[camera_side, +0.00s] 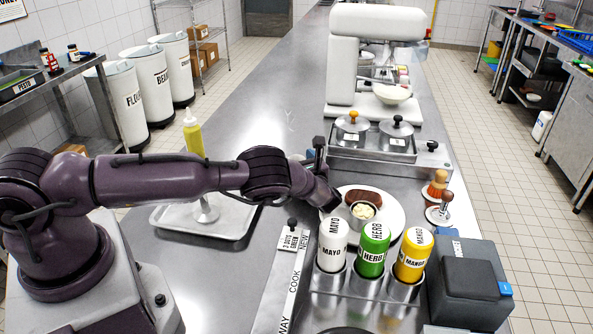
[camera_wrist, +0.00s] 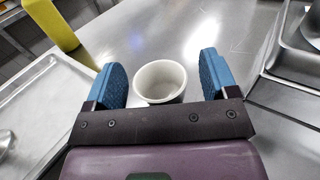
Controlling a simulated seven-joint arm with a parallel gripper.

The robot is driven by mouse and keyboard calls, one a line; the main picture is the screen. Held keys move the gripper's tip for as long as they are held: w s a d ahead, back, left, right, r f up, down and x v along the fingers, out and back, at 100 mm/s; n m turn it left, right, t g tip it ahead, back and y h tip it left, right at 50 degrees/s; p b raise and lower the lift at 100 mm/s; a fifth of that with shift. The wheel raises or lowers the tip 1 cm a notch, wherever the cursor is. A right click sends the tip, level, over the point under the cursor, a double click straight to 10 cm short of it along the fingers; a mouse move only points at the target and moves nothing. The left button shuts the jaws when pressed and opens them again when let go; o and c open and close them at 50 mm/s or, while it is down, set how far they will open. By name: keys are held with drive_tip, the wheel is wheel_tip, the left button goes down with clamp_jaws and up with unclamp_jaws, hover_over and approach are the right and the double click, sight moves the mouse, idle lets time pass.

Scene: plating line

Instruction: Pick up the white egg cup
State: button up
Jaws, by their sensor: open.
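The white egg cup (camera_wrist: 160,82) shows in the wrist view as a round, empty white cup on the steel counter. My gripper (camera_wrist: 162,72) has its two blue fingers spread wide, one on each side of the cup in the picture. I see a gap between each finger and the cup, and the near side of the cup is partly hidden by the gripper's dark bar. I cannot tell how far the fingertips are above the counter. In the side view, I cannot make out the cup, and my arm covers much of that area.
A yellow bottle (camera_side: 193,136) and a grey tray (camera_side: 170,218) stand left. Lidded metal containers (camera_side: 397,140) stand right, below a white mixer (camera_side: 342,72). A white plate (camera_side: 394,218) with food and labelled bottles (camera_side: 373,251) are nearer. Counter (camera_side: 262,120) beyond the arm is clear.

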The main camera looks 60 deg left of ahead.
drive_tip(key=c, duration=1)
drive_tip(key=shift+r, duration=0.1)
